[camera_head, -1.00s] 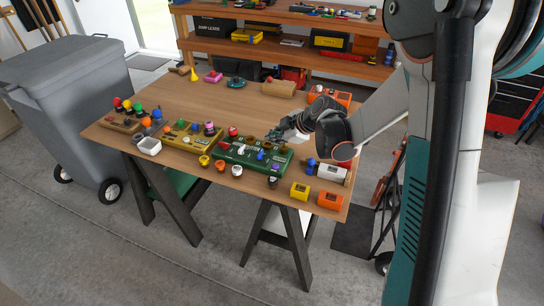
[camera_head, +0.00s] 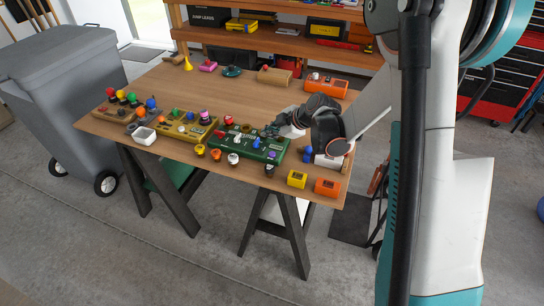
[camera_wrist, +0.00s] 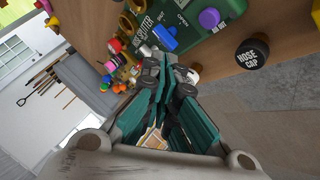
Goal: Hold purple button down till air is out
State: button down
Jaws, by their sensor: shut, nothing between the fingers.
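A green control box (camera_head: 228,146) lies at the table's front edge and carries several knobs and switches. A round purple button (camera_head: 271,155) sits near its right end. In the wrist view the purple button (camera_wrist: 209,18) stands up from the green box (camera_wrist: 188,10), beside a blue lever (camera_wrist: 165,38) and the word OPEN. My gripper (camera_head: 270,131) is above the back of the box, behind the purple button. In the wrist view my gripper (camera_wrist: 170,66) is shut and empty, its fingertips apart from the purple button.
A black cap marked HOSE CAP (camera_wrist: 252,53) stands beside the box, near the purple button. A yellow control box (camera_head: 187,129) is to the left. Small yellow (camera_head: 297,179) and orange (camera_head: 327,187) boxes sit at the front right. The table's back middle is mostly clear.

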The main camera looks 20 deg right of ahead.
aim_at(271, 155)
jog(key=shift+f+b, duration=1.95)
jog(key=shift+f, duration=1.1)
jog(key=shift+f, duration=0.1)
jog(key=shift+f+b, duration=0.25)
jog(key=shift+b, duration=0.15)
jog(key=shift+f+b, duration=0.45)
jog(key=shift+f, duration=0.05)
jog(key=shift+r, duration=0.2)
dwell(0.8)
jog(key=shift+r+p, duration=0.55)
jog(key=shift+r, duration=0.2)
jog(key=shift+r+p, duration=1.55)
jog(key=shift+r, duration=0.9)
jog(key=shift+r, duration=0.1)
